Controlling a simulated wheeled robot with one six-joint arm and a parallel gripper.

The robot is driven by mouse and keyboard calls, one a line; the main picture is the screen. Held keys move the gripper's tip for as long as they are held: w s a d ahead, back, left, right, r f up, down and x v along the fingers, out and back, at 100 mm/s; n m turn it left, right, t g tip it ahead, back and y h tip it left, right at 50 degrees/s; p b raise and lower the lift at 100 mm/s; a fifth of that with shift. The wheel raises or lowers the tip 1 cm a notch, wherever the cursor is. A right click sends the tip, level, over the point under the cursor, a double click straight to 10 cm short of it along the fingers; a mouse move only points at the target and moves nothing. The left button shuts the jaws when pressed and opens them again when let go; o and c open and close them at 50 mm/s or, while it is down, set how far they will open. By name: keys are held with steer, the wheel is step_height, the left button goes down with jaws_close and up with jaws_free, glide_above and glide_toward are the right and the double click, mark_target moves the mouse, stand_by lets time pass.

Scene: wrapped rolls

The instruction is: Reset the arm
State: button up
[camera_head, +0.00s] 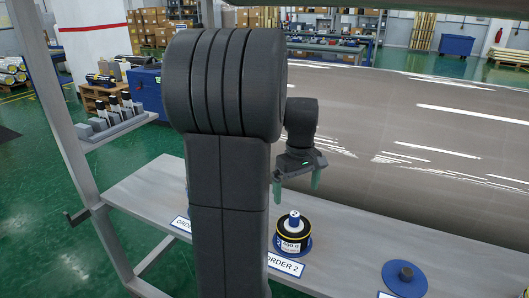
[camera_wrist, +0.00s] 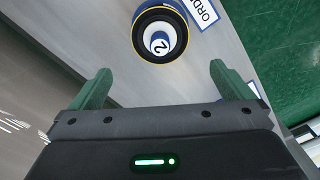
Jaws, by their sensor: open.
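My gripper (camera_head: 298,182) is open and empty above the grey shelf, with its green fingers pointing down. In the wrist view my gripper (camera_wrist: 168,88) shows its two green fingers wide apart. A black roll (camera_head: 291,241) with a yellow edge and a white-and-blue core marked 2 sits on a blue round base by the ORDER 2 label (camera_head: 284,265). The roll also shows in the wrist view (camera_wrist: 178,22), beyond the fingertips and apart from them. My arm hides part of the shelf left of the roll.
The grey shelf (camera_head: 345,232) runs across the front. A blue base with a dark peg (camera_head: 406,280) stands empty at right. A large dark roll (camera_head: 420,130) lies behind the shelf. A metal post (camera_head: 62,120) and a side shelf with several tools (camera_head: 115,125) stand at left.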

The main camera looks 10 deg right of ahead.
mark_target(295, 213)
step_height(295, 213, down, 13)
steer(key=shift+r+b, duration=0.1)
steer(key=shift+b, duration=0.45)
steer(key=shift+r+p, duration=1)
steer(key=shift+r, duration=0.2)
steer(key=shift+f, duration=0.1)
